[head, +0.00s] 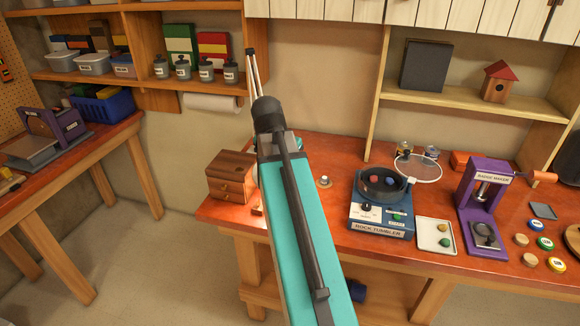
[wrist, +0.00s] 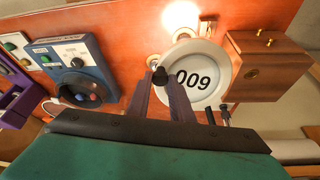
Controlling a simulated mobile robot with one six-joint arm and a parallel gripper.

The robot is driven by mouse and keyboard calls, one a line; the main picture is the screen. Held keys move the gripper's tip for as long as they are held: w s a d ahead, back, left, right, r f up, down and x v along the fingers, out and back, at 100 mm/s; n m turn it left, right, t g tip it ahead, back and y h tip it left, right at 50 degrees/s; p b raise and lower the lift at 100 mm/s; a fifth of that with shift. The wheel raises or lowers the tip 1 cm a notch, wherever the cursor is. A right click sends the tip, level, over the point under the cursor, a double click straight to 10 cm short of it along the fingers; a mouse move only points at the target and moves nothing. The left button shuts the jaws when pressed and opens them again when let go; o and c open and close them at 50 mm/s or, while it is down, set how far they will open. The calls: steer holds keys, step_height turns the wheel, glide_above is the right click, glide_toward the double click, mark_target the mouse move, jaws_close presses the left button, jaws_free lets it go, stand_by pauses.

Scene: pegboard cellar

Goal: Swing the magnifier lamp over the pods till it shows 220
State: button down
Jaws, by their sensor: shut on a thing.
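The magnifier lamp's round white head (wrist: 193,56) shows in the wrist view, with the number 009 in black across its face. A bright glow lies on the bench just beyond it. My gripper (wrist: 160,77) is shut on a small dark knob at the left edge of the head. In the head view my own arm hides the lamp head and the jaws. I see nothing that I can clearly name as the pods.
A wooden drawer box (head: 232,176) stands close to the lamp head, with the blue rock tumbler (head: 382,228) on the other side. A small white-based knob (head: 323,182) sits between them. The purple badge maker (head: 474,205) and a white tray (head: 422,237) are farther right.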

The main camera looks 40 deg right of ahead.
steer(key=shift+d, duration=0.15)
steer(key=c, duration=1.6)
jaws_free()
steer(key=shift+b+v, duration=1.85)
steer(key=shift+v, duration=5.05)
